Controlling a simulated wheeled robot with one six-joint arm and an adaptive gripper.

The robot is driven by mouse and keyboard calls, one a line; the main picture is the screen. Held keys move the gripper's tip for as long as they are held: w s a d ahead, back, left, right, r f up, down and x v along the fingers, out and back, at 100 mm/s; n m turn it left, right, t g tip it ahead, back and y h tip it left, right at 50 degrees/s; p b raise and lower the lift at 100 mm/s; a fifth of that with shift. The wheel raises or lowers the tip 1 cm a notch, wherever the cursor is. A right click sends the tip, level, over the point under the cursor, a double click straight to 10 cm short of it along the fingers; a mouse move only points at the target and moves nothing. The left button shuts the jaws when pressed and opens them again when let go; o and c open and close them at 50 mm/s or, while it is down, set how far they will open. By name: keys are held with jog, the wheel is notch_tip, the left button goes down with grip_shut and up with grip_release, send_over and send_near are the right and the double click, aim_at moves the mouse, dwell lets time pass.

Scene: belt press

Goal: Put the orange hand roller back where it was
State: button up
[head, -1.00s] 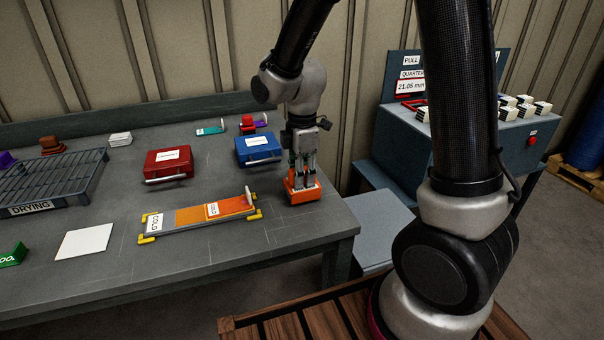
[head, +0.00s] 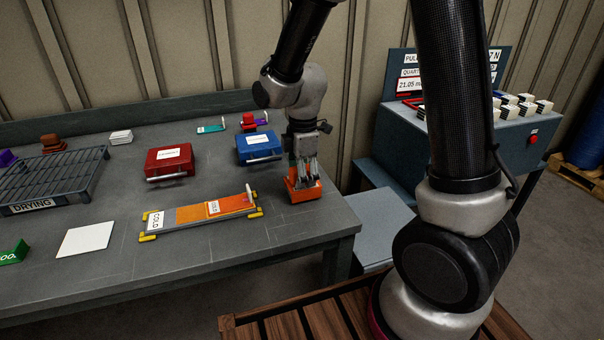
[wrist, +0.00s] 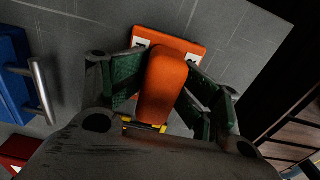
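The orange hand roller appears to be the rounded orange piece (wrist: 163,88) between my fingers in the wrist view. It stands over an orange base (wrist: 185,47) with white labels. In the head view the orange base (head: 305,194) rests near the right edge of the table. My gripper (head: 304,178) points down over it. In the wrist view my gripper (wrist: 168,100) has a finger on each side of the orange piece, with gaps visible, so it looks open around it. The roller's underside is hidden.
A board marked COLD (head: 203,215) with an orange strip lies left of my gripper. Blue (head: 260,147) and red (head: 170,160) cases stand behind it. A drying rack (head: 50,185) is far left, and a white sheet (head: 86,240) lies at the front. The pull tester (head: 480,145) stands right.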

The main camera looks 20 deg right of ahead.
jog(key=shift+r, duration=0.1)
jog(key=shift+r, duration=0.35)
notch_tip(320, 180, up, 12)
jog(key=s+d+r+m+t, duration=0.2)
jog(key=s+d+r+m, duration=0.1)
jog(key=s+d+m, duration=0.4)
jog(key=s+d+r+m+t, duration=0.2)
jog(key=s+d+r+m, duration=0.2)
jog(key=s+d+m, duration=0.4)
jog(key=s+m, duration=0.3)
jog(key=s, duration=0.1)
jog(key=shift+c, duration=0.4)
